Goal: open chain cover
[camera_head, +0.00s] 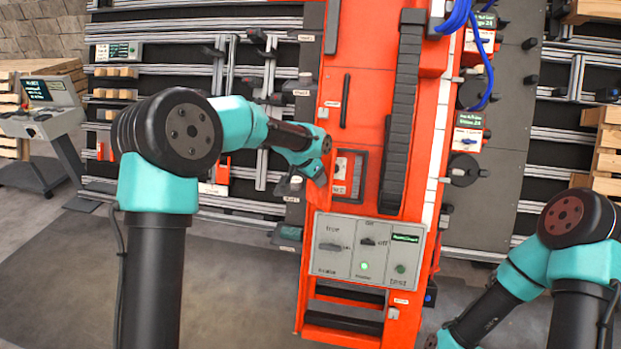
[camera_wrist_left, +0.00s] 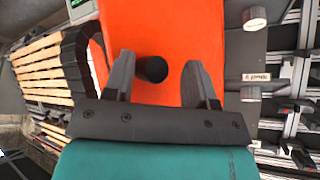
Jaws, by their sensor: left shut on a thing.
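The orange gantry column (camera_head: 375,55) stands in the middle of the head view. A black segmented chain (camera_head: 402,110) runs down its front, and it also shows at the left of the left wrist view (camera_wrist_left: 78,55). My left gripper (camera_head: 320,173) is at the column's left side, beside a dark framed recess (camera_head: 350,172). I cannot tell a separate chain cover from the column.
A grey control panel (camera_head: 364,250) with switches and a lit green lamp sits below the recess. A slim black bar (camera_head: 345,100) stands above it. Racks with rails (camera_head: 215,75) lie behind on the left. A console (camera_head: 45,110) stands at far left. The floor at left is clear.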

